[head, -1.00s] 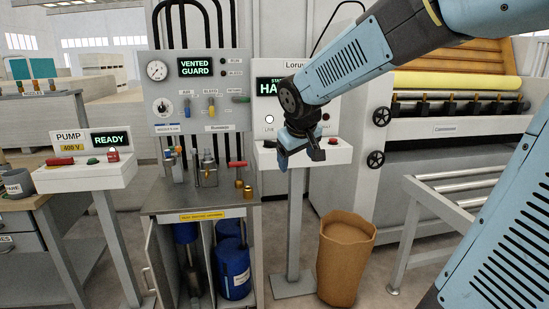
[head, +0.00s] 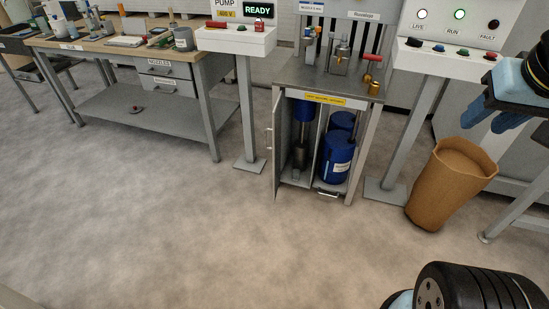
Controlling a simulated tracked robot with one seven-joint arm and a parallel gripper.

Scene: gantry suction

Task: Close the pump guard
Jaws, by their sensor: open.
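The pump cabinet (head: 300,72) stands at upper centre in the head view. Its grey guard door (head: 277,145) is swung open at the left side and shows nearly edge-on, with small handles on its outer edge. Inside the open front are blue drums (head: 338,158) and a grey pump cylinder (head: 300,152). A small silver handle (head: 328,193) shows at the foot of the right half. My gripper (head: 492,118) is at the right edge, its blue fingers open and empty, far right of the door. Part of it is cut off by the frame.
A brown bin (head: 450,185) stands right of the cabinet, beside a control stand (head: 410,125). The pump panel stand (head: 245,105) is just left of the door. A workbench (head: 150,100) is farther left. The floor (head: 200,235) in front is clear.

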